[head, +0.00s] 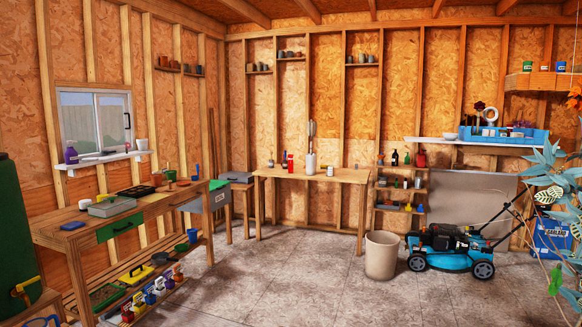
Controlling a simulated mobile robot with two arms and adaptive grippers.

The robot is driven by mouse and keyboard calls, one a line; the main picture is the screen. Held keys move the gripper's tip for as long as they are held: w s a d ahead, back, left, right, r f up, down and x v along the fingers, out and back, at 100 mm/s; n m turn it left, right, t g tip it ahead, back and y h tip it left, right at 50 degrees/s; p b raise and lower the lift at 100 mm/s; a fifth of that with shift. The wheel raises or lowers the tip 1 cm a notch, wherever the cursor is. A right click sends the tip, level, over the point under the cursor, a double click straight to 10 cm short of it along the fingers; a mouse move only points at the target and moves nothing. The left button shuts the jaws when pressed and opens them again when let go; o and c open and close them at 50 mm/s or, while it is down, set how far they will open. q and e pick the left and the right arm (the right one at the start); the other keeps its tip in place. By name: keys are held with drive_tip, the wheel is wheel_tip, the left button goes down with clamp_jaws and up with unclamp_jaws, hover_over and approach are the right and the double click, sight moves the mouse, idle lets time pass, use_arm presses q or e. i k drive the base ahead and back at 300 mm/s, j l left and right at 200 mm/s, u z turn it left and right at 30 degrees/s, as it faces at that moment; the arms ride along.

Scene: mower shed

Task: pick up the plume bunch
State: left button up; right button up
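What looks like the plume bunch (311,130) is a narrow grey-white upright shape on the back table (335,174). It rises out of a white vase or holder (311,162). It is small and far off, so its details cannot be made out. A dark flower-like thing (479,106) also stands on the right wall shelf, and I cannot tell exactly what it is. Neither of my grippers is in view.
A long workbench (130,212) runs along the left wall. A beige bin (382,255) and a blue mower (452,248) stand at the right of the back table. A plant (550,180) hangs at the right edge. The middle concrete floor (290,275) is clear.

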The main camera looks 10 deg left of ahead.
sight(312, 126)
drive_tip(key=i+u, duration=0.2)
drive_tip(key=i, duration=5.8)
drive_tip(key=j, duration=0.1)
